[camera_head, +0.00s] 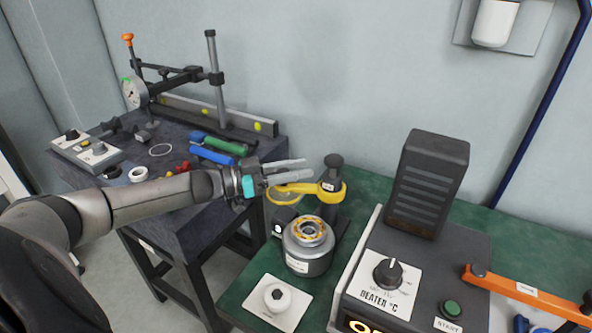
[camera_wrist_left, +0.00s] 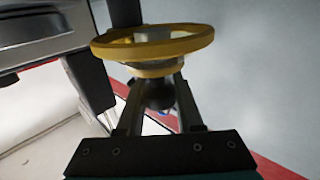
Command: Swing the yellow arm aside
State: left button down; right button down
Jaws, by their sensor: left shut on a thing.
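The yellow arm (camera_head: 300,188) is fixed to a dark upright post (camera_head: 333,172) on the green bench and ends in a ring at its left. My left gripper (camera_head: 288,171) reaches in from the left, with its fingers at the ring end. In the left wrist view the yellow ring (camera_wrist_left: 152,50) lies just beyond the fingertips, and my left gripper (camera_wrist_left: 158,88) is shut around a dark knob (camera_wrist_left: 158,95) under it. A grey metal pot (camera_head: 307,258) with an orange-dotted top stands in front of the post; the ring is behind and left of it. My right gripper is not in view.
A heater box (camera_head: 380,290) with a dial and a tall dark vented block (camera_head: 428,185) stand right of the post. An orange bar (camera_head: 525,293) lies at far right. A white plate with a round knob (camera_head: 277,298) is at front. A dark table (camera_head: 190,215) with tools is left.

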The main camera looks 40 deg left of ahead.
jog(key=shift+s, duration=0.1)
pick_arm(q)
jog(key=c, duration=0.6)
grip_release()
jog(key=shift+w, duration=0.1)
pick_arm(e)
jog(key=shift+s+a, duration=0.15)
pick_arm(q)
jog(key=shift+o, duration=0.2)
jog(key=p+v, duration=0.4)
jog(key=v, duration=1.1)
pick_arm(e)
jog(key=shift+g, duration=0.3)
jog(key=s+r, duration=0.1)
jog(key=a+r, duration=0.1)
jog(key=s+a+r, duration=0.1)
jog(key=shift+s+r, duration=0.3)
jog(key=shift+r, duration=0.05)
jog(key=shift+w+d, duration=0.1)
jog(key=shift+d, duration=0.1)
